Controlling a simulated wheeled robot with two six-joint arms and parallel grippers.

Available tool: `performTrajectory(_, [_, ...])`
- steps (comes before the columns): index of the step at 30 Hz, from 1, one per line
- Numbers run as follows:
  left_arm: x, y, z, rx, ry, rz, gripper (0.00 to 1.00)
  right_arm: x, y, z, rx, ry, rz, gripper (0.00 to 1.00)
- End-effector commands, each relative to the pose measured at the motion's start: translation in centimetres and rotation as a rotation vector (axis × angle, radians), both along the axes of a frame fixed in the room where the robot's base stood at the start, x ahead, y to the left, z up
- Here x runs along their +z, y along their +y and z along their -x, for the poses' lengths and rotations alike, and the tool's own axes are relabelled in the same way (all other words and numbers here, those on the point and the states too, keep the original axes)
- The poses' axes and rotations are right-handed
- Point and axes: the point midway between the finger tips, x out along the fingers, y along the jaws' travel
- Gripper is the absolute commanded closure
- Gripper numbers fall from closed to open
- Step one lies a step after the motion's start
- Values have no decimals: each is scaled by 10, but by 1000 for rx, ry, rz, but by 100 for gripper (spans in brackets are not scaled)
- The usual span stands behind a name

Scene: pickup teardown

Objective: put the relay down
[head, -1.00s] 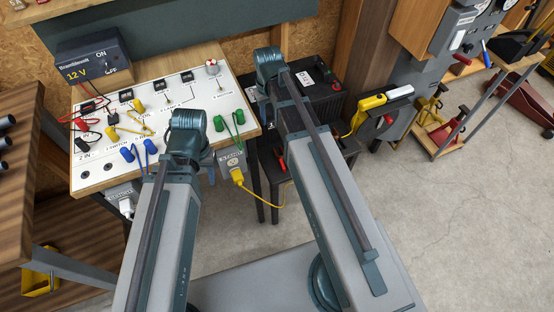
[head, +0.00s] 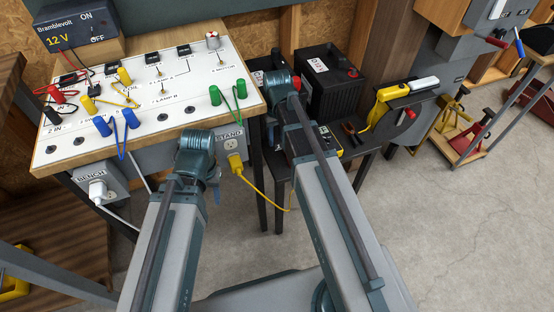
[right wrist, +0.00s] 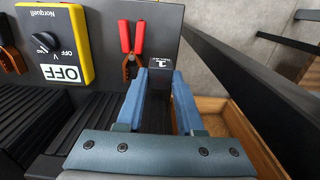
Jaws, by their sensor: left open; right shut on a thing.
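The relay (right wrist: 160,64) is a small dark block with a white-marked label on top, seen in the right wrist view. My right gripper (right wrist: 162,80) is shut on it, with one blue finger on each side. What lies directly under the relay is hidden, so I cannot tell whether it touches anything. In the head view my right wrist covers the right gripper and the relay, above the black stand (head: 367,165). My left gripper (head: 216,192) is open and mostly hidden by its wrist, in front of the white socket board (head: 190,100).
A yellow meter (right wrist: 62,45) and red-handled clamps (right wrist: 131,45) are close to the right gripper. A wooden tray (right wrist: 245,135) lies lower right. A black battery (head: 330,85) is at the back of the stand. A yellow cable (head: 258,182) hangs from the STAND outlet.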

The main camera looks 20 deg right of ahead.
Motion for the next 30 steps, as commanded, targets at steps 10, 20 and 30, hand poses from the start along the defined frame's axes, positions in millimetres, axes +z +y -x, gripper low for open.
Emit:
performTrajectory(10, [-27, 0, 0, 0, -1, -2, 50, -27, 0, 0, 0, 0, 0, 100])
performTrajectory(20, [-61, 1, 0, -2, -2, -6, 50, -61, 0, 0, 0, 0, 0, 100])
performTrajectory(30, [-68, 2, -1, -3, -3, -8, 50, -68, 0, 0, 0, 0, 0, 100])
